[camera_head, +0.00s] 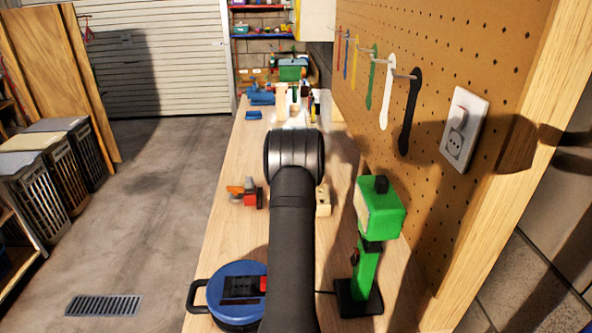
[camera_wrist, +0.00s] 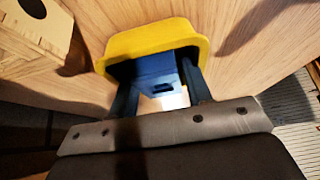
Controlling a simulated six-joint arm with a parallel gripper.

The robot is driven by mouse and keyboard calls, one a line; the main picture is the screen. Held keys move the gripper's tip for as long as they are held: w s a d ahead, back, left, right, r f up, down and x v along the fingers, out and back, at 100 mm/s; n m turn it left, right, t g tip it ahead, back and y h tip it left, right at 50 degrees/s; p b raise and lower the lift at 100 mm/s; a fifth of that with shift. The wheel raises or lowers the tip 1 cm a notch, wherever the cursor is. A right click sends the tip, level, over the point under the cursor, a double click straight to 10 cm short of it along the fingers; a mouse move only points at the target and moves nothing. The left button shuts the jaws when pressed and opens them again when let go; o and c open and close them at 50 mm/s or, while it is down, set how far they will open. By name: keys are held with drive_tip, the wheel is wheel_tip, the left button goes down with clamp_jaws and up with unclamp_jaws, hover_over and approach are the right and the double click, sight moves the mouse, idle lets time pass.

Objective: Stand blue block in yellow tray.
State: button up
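The blue block (camera_wrist: 155,68) is between the two dark fingers of my gripper (camera_wrist: 158,76) in the wrist view, and it fills the gap. My gripper looks shut on it. The yellow tray (camera_wrist: 150,38) lies just beyond the fingertips, with the block overlapping its near side. The block's lower end is hidden, so I cannot tell whether it touches the tray floor. In the head view my arm hides the gripper, block and tray.
A wooden piece with a hole (camera_wrist: 38,22) lies at upper left in the wrist view. On the bench (camera_head: 225,240) are an orange and red tool (camera_head: 246,194), a blue round machine (camera_head: 232,290) and a green tool (camera_head: 380,212). A pegboard (camera_head: 440,60) borders the right.

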drive_tip(key=shift+r, duration=0.25)
drive_tip(key=v, duration=1.1)
drive_tip(key=shift+s+r, duration=0.25)
drive_tip(key=shift+r, duration=0.1)
drive_tip(key=shift+f, duration=0.1)
drive_tip(key=x, duration=1.1)
drive_tip(key=shift+w+f, duration=0.15)
drive_tip(key=shift+f, duration=0.05)
drive_tip(key=shift+w, duration=0.15)
drive_tip(key=shift+r, duration=1.1)
